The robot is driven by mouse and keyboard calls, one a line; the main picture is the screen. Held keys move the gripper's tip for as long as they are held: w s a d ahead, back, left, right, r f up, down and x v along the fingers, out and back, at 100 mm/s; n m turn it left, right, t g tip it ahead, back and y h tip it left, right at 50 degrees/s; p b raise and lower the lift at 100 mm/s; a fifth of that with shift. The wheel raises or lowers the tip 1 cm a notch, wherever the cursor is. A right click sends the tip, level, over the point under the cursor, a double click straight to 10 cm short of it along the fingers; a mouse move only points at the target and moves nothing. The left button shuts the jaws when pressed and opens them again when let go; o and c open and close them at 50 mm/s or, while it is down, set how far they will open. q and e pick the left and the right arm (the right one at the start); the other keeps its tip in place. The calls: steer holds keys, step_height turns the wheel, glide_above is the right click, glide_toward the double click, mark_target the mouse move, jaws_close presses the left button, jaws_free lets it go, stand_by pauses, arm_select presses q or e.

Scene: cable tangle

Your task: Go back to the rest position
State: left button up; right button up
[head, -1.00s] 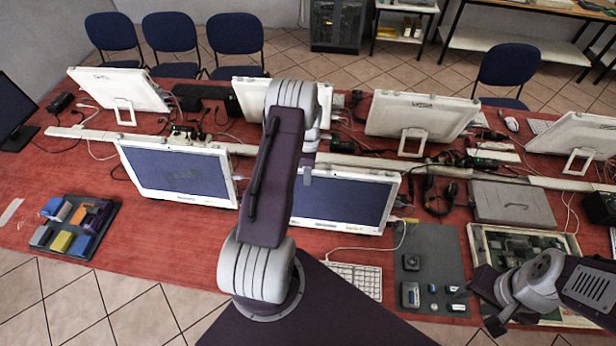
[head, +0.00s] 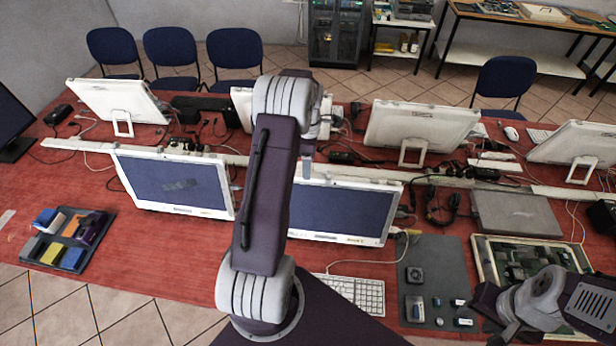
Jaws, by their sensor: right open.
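My right gripper (head: 494,318) is at the lower right, above the table's front edge by the grey mat and the tray with the circuit board. Its dark jaws are spread apart with nothing between them. My left arm stands upright in the middle of the view and folds over at the top. It covers part of the table, and its gripper is hidden behind it.
The red table (head: 130,270) carries white monitors (head: 170,184), a keyboard (head: 352,293), a grey mat (head: 433,262) with small parts, a tray with a circuit board (head: 482,252), and a sorting tray (head: 98,240) with coloured blocks. Cables lie among the monitors.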

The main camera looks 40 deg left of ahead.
arm_select(q)
steer(key=shift+w+a+r, duration=0.1)
steer(key=shift+r, duration=0.1)
stand_by(0.3)
steer(key=shift+f, duration=0.15)
steer(key=shift+m+t, duration=0.5)
steer(key=shift+m, duration=0.2)
steer(key=w+d+b, duration=0.1)
steer(key=d+b, duration=0.2)
steer(key=w+d+b, duration=0.1)
steer(key=shift+w+d+r, duration=0.25)
steer(key=shift+w+d, duration=0.05)
steer(key=s+d+m+b, duration=0.3)
steer(key=s+d+b, duration=0.15)
steer(key=d, duration=0.35)
steer(key=s+d+f+m+b, duration=0.2)
steer(key=s+d+f+m, duration=0.1)
steer(key=s+m, duration=0.4)
steer(key=s+d+f+m+t+b, duration=0.1)
steer(key=s+d+f+m, duration=0.3)
steer(key=s+m, duration=0.3)
steer(key=f+m, duration=0.1)
steer(key=m, duration=0.4)
steer(key=shift+s+f+b, duration=0.2)
steer(key=shift+s+b, duration=0.05)
steer(key=shift+b, duration=0.15)
